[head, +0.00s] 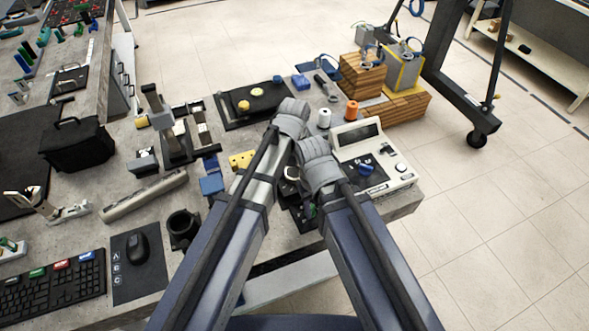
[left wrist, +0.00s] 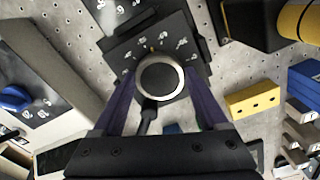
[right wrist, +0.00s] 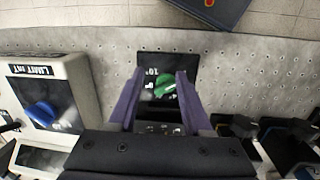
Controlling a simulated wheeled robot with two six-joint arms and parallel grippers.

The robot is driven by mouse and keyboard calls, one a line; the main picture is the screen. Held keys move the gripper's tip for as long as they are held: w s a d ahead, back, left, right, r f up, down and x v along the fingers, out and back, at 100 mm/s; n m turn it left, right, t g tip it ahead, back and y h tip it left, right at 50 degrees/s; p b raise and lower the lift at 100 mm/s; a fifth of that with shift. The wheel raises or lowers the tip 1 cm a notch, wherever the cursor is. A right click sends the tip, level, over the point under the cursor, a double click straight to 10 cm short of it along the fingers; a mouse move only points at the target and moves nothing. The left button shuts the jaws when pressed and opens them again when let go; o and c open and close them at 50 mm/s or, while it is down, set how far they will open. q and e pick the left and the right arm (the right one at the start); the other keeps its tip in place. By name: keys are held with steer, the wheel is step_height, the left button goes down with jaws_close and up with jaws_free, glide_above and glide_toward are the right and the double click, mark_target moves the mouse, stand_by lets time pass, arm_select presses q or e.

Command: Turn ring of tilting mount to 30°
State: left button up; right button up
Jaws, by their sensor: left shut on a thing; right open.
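The tilting mount's round ring (left wrist: 160,80), dark with a bright silver rim, sits on a black plate (left wrist: 196,60) printed with white numbers, too small to read surely. A small orange mark shows on the plate above the ring. My left gripper (left wrist: 165,92) is shut on the ring, one purple finger at each side. A short black stem points down from the ring between the fingers. In the head view, my wrists hide most of the mount. My right gripper (right wrist: 158,90) is open, with its fingers either side of a green knob (right wrist: 166,86) on a small black numbered panel.
A white instrument (head: 385,170) with a blue knob stands right of my wrists. A yellow block (left wrist: 253,99) lies near the ring. A black tray (head: 250,103) and wooden crates (head: 405,106) stand farther back.

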mark_target(294, 172)
arm_select(q)
steer(key=m, duration=0.4)
steer(key=shift+m, duration=2.8)
steer(key=o, duration=1.3)
steer(key=shift+r, duration=0.1)
step_height(294, 172, up, 8)
steer(key=p, duration=0.8)
arm_select(e)
step_height(294, 172, up, 8)
